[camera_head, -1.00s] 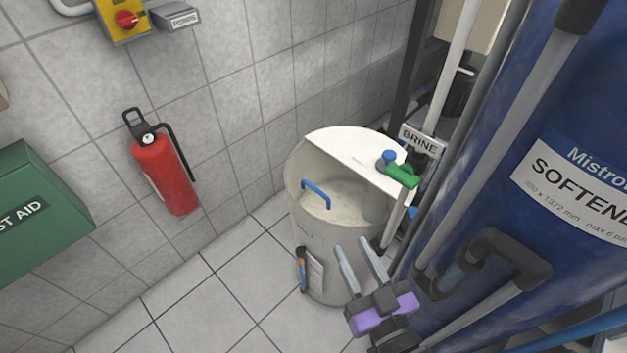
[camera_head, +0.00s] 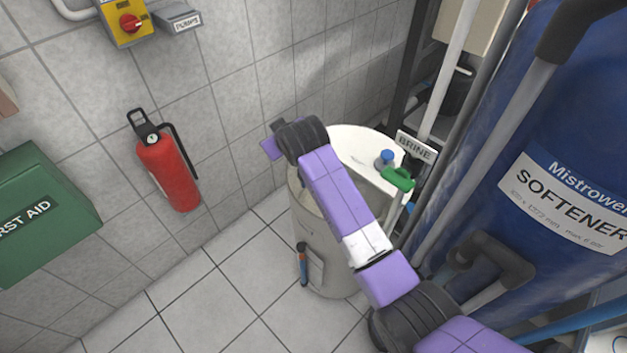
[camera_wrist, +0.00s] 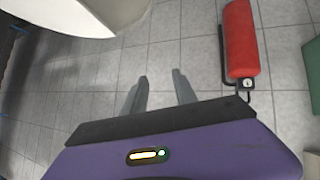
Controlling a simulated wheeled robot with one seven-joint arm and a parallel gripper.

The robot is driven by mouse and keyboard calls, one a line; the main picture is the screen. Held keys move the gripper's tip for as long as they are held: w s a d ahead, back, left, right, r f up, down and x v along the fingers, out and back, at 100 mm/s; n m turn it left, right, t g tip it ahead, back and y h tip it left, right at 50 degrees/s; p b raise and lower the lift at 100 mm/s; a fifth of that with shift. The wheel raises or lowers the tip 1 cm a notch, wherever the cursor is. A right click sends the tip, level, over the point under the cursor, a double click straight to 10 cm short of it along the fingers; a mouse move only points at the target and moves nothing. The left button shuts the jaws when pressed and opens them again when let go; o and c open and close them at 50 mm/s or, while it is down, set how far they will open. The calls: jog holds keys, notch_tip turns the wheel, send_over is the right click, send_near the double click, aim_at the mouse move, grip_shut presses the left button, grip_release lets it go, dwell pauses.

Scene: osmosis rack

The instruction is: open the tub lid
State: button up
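The pale tub (camera_head: 320,255) stands on the floor beside the blue softener tank. The white rear half of its top (camera_head: 360,150) shows behind my arm. My arm crosses over the tub and hides most of the front half of the top, including where the blue handle was seen earlier. My gripper is at the far end of the arm, by the tub's left rear side; its fingers are hidden in the head view. In the wrist view my gripper (camera_wrist: 158,92) is open and empty, with floor tiles between its fingers. A pale curved surface, probably the tub, fills that view's upper left.
A red fire extinguisher (camera_head: 168,172) hangs on the tiled wall, left of my gripper. A green first aid box (camera_head: 40,215) is farther left. The softener tank (camera_head: 550,130) and pipes crowd the right. A green valve handle (camera_head: 398,179) stands at the tub's right edge.

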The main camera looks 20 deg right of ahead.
jog(key=s+d+f+n+g+h, duration=0.1)
jog(key=s+d+f+g+h, duration=0.2)
jog(key=s+d+f+g, duration=0.4)
jog(key=shift+s+d+f+g, duration=0.15)
jog(key=shift+f+g, duration=0.35)
jog(key=shift+f, duration=0.8)
jog(key=shift+s+f+g, duration=0.15)
jog(key=shift+f+g, duration=0.35)
jog(key=shift+f, duration=0.75)
grip_shut()
